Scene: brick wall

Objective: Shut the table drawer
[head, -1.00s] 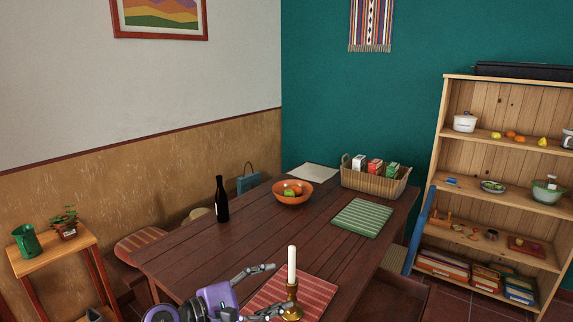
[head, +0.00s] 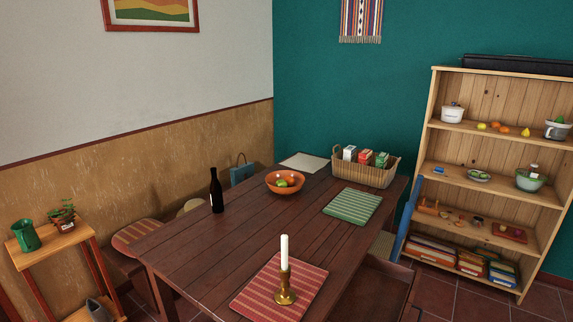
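The dark wooden table (head: 215,255) stretches from the bottom of the head view toward the back corner. At its right side a brown wooden box-like part (head: 376,290) juts out low beside the table edge. It looks like a pulled-out drawer, but it is cut off by the frame and I cannot be sure. No handle is visible on it. Neither of my grippers is in view.
On the table are a brass candlestick (head: 285,285) on a red striped mat (head: 250,298), a dark bottle (head: 216,190), a fruit bowl (head: 286,187), a green mat (head: 352,205) and a basket (head: 366,174).

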